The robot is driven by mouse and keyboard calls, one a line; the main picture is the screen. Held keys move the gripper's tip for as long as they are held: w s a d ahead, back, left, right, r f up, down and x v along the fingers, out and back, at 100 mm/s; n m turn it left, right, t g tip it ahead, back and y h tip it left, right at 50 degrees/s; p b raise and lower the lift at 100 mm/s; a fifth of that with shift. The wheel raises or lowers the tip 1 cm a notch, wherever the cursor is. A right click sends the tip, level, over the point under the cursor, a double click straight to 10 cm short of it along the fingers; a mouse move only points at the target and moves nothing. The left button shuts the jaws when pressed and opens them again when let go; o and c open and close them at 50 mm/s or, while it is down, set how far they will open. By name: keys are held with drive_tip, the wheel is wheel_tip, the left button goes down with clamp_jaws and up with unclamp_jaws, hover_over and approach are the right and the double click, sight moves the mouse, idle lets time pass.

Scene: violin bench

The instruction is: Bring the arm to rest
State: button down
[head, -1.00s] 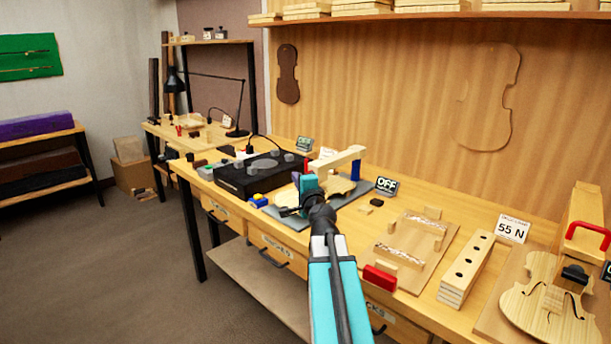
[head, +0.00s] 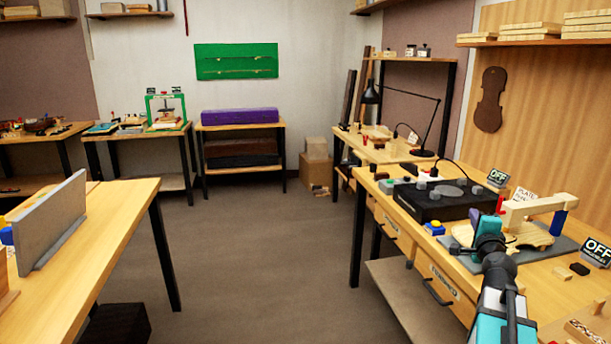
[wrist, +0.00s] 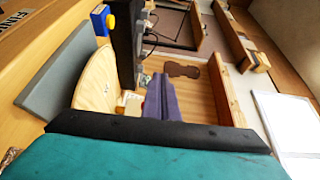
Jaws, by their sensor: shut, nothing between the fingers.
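My gripper (head: 478,228) is in the lower right of the head view, above the front part of the right-hand workbench. It is seen from behind, with the teal and black arm reaching up to it from the bottom edge. In the wrist view, the gripper's purple fingers (wrist: 161,98) are together, with nothing between them. Beyond and below it in the head view is a pale wooden violin plate (head: 533,236) on a grey mat (head: 482,264). The plate is partly hidden by the arm; it also shows in the wrist view (wrist: 97,84).
A pale wooden arm on a blue post (head: 558,222) stands close right of my gripper. A black box with knobs (head: 432,207) and a blue block with a yellow button (head: 434,229) are near it. Another bench (head: 120,215) stands at left. The floor (head: 262,270) between is clear.

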drive_tip(key=w+a+f+n+g+y+p, duration=0.1)
drive_tip(key=w+a+f+y, duration=0.15)
drive_tip(key=a+f, duration=0.65)
drive_tip(key=w+a+f+n+g+y+p, duration=0.1)
drive_tip(key=w+a+f+n+y, duration=0.15)
drive_tip(key=a+f, duration=0.75)
drive_tip(key=s+a+f+n+g+y, duration=0.1)
drive_tip(key=s+a+f+n+g, duration=0.15)
drive_tip(key=a+f, duration=0.4)
drive_tip(key=s+a+f+n+g+y+p, duration=0.1)
drive_tip(key=s+a+f, duration=0.25)
drive_tip(key=f, duration=0.65)
drive_tip(key=s+a+f+n+g+y, duration=0.1)
drive_tip(key=s+a+f+g, duration=0.1)
drive_tip(key=a+f, duration=0.5)
drive_tip(key=s+a+f+n+g+y+p, duration=0.1)
drive_tip(key=s+a+f+n+g, duration=0.25)
drive_tip(key=s+f, duration=0.6)
drive_tip(key=s+a+f+n+g, duration=0.3)
drive_tip(key=s+a+f+g, duration=0.15)
drive_tip(key=s+f, duration=0.5)
drive_tip(key=s+d+n+g+h, duration=0.2)
drive_tip(key=s+d+n+g, duration=0.2)
drive_tip(key=s, duration=1.8)
drive_tip(key=f+n+g, duration=0.1)
drive_tip(key=n+g, duration=0.1)
drive_tip(key=n, duration=0.1)
drive_tip(key=shift+d+n+g+h, duration=0.15)
drive_tip(key=shift+n+g+h, duration=0.15)
drive_tip(key=shift+n+g, duration=0.05)
